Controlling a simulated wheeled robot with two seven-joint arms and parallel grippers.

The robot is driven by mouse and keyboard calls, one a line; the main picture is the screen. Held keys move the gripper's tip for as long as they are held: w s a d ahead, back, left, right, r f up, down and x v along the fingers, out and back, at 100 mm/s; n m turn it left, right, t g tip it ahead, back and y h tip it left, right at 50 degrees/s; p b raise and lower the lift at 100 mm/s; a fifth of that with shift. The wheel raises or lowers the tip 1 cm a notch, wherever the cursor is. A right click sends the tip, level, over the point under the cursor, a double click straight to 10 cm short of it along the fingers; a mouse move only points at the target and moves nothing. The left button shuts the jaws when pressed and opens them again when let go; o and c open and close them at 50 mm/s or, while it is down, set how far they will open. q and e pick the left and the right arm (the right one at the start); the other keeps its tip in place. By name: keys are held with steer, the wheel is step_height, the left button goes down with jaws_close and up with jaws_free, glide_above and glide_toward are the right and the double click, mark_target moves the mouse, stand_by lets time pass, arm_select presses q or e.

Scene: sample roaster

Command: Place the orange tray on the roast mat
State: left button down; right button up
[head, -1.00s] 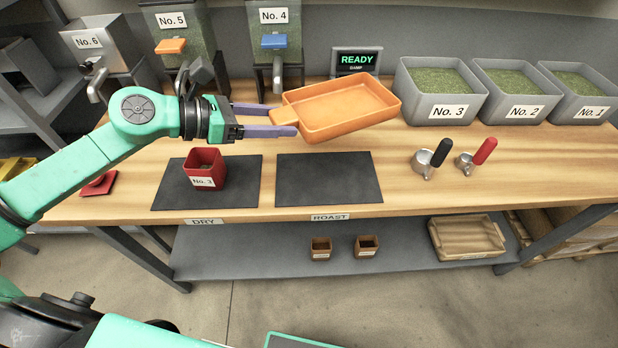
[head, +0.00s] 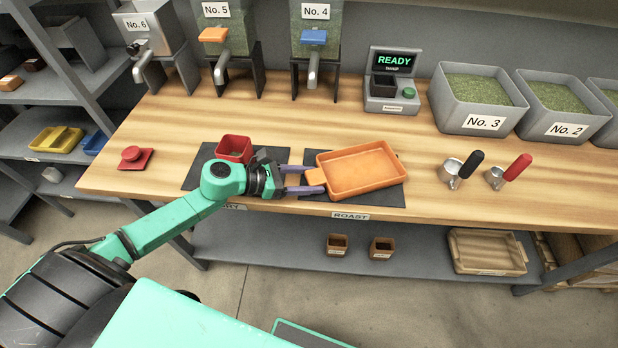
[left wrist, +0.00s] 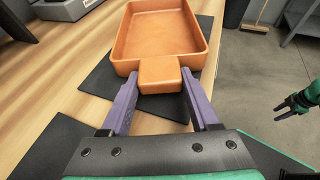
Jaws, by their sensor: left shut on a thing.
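The orange tray (head: 358,171) is empty and lies level over the dark roast mat (head: 396,196). I cannot tell whether its base touches the mat or hangs just above it. The tray covers much of the mat and reaches past its back edge. My left gripper (head: 308,180) is shut on the tray's short handle, on its left side. In the left wrist view the fingers (left wrist: 158,97) lie on both sides of the handle (left wrist: 159,76). My right gripper (left wrist: 288,106) shows small at the right of that view, away from the tray.
A red No. 3 container (head: 234,147) stands on the dry mat (head: 197,172), behind my left arm. Two metal scoops (head: 455,171) (head: 497,177) lie right of the roast mat. A device reading READY (head: 392,82) stands behind. Bare wood lies between it and the tray.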

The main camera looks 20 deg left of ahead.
arm_select(q)
steer(key=shift+f, duration=0.2)
steer(key=shift+c, duration=0.6)
jaws_free()
steer(key=shift+r, duration=0.1)
steer(key=shift+r, duration=0.1)
steer(key=v, duration=1.2)
steer(key=shift+a+r+b, duration=0.1)
steer(key=shift+b, duration=0.3)
steer(key=shift+s, duration=0.1)
